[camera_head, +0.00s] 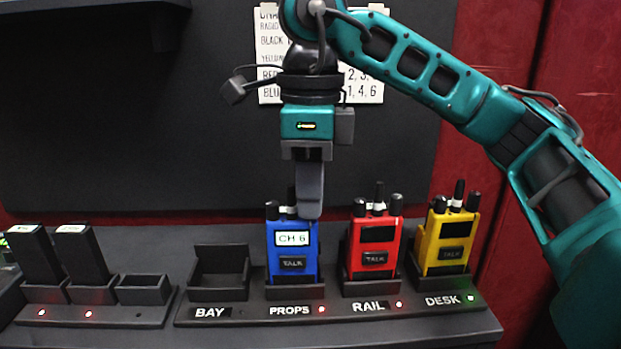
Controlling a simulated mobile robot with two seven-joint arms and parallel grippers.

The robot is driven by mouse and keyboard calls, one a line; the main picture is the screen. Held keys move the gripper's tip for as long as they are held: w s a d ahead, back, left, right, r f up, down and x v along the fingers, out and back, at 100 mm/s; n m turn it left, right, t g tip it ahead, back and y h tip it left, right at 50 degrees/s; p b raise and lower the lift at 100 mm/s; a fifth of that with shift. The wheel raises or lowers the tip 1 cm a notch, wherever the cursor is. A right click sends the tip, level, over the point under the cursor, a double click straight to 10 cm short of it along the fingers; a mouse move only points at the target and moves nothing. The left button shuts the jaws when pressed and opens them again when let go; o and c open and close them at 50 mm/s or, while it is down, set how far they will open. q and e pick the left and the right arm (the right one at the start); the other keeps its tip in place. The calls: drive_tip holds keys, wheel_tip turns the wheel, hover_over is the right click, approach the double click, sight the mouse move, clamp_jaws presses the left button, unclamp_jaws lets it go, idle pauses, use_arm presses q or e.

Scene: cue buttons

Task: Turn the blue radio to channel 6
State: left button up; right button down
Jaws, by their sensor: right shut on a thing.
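The blue radio (291,252) stands upright in the slot labelled PROPS. Its lit display (293,239) reads CH 6. My right gripper (309,208) points straight down at the radio's top, at its right knob side, and is shut on what looks like that knob, which its fingers hide. Another black knob and the antenna show to the left of the fingers. My left gripper is not in view.
A red radio (375,247) stands at RAIL and a yellow radio (446,243) at DESK, both with dark displays. The BAY slot (219,275) is empty. Two black batteries (82,254) stand in a charger at left. A partly covered paper chart (269,42) hangs behind my arm.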

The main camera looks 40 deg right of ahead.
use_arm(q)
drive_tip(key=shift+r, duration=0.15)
use_arm(e)
drive_tip(key=shift+m, duration=0.3)
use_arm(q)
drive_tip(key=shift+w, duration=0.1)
use_arm(e)
drive_tip(key=c, duration=1.1)
unclamp_jaws()
use_arm(q)
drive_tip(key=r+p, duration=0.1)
drive_tip(key=p, duration=0.1)
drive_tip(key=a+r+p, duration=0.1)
drive_tip(key=p, duration=0.1)
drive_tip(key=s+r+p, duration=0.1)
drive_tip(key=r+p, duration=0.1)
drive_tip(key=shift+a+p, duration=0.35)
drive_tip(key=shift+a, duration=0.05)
use_arm(e)
wheel_tip(320, 180, up, 13)
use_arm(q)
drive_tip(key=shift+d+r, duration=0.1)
use_arm(e)
drive_tip(key=shift+f, duration=0.15)
